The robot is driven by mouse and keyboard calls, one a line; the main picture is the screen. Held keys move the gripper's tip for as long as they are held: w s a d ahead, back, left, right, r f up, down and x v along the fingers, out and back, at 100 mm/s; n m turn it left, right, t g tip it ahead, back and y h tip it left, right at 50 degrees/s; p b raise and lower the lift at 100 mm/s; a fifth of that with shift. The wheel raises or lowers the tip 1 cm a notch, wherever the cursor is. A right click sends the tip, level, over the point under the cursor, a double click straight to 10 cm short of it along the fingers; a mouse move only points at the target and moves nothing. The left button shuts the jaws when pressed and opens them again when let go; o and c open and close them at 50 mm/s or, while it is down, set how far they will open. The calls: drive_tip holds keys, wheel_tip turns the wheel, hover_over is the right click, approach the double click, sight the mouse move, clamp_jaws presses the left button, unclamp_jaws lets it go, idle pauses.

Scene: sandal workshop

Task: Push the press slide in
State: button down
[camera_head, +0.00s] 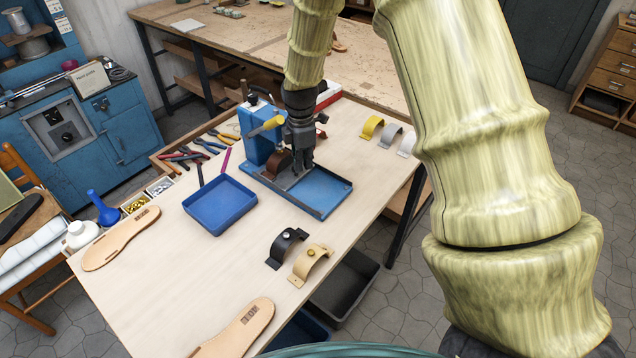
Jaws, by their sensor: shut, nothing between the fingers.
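The blue press (256,145) stands near the middle of the pale workbench, with a yellow handle at its top. Its low blue base reaches toward the front right, and a flat blue tray-like slide (325,192) with a dark rim lies there, out from under the press head. My gripper (301,172) points down just right of the press body, over the inner end of the slide. It is shut with nothing in it. Whether its tips touch the slide cannot be told. A brown strap piece (277,163) sits by the press, left of my gripper. My gripper hides part of the press.
An empty blue tray (220,204) lies left of the slide. Black (287,247) and tan (311,263) straps lie in front, more straps (385,134) behind right. Pliers (185,156) and tools are at the left edge. Sole pieces (120,238) lie on the bench (165,285).

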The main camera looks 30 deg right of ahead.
drive_tip(key=r+p, duration=0.1)
drive_tip(key=r, duration=0.1)
drive_tip(key=r+p, duration=0.2)
drive_tip(key=r, duration=0.1)
drive_tip(key=shift+s+d+r, duration=0.1)
drive_tip(key=shift+s+r, duration=0.05)
drive_tip(key=shift+s, duration=0.05)
idle(0.5)
